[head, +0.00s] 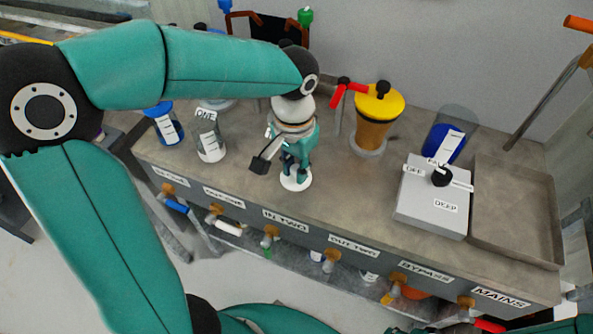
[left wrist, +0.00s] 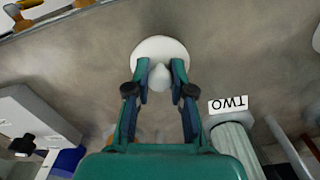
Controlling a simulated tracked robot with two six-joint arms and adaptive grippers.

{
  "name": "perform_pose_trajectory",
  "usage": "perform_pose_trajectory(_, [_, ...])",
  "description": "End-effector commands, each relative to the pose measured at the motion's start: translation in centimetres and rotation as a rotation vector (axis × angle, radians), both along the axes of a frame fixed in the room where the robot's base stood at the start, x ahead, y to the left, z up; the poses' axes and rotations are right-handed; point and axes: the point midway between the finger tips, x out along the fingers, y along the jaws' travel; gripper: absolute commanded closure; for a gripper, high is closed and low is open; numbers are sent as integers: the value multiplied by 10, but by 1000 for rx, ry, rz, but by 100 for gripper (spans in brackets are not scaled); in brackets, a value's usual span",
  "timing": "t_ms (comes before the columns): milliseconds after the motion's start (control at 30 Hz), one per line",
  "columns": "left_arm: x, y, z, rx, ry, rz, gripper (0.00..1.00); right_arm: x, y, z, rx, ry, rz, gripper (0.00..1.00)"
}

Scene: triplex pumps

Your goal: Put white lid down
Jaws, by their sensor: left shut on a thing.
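The white lid (head: 293,182) is a round disc with a pale knob, low over or on the bench top (head: 350,200) near its front edge. I cannot tell whether it touches the bench. My left gripper (head: 295,163) points down and is shut on the lid's knob. In the left wrist view, the lid (left wrist: 160,48) lies at the fingertips of the gripper (left wrist: 160,80), its disc beyond them and the knob between them. My right gripper is not in view.
Beside the gripper stand a clear cylinder labelled ONE (head: 210,148) and a yellow-topped amber cylinder (head: 373,130). A red-handled tap (head: 345,92) rises behind. A grey box (head: 420,207) with a black knob and an empty tray (head: 520,215) are right. Labelled valves line the front.

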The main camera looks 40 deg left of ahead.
Motion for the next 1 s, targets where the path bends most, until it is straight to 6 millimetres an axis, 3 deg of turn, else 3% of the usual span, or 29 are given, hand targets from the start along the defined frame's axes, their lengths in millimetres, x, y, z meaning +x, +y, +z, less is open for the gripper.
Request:
perform_pose_trajectory(400, [0, 1, -10, 0, -1, 1, 96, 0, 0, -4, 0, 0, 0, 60])
perform_pose_trajectory(433, [0, 1, -10, 0, -1, 1, 75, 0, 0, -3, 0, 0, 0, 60])
perform_pose_trajectory(567, [0, 1, -9, 0, -1, 1, 53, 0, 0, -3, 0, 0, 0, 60])
perform_pose_trajectory(1000, [0, 1, -1, 0, -4, 2, 53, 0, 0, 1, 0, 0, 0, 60])
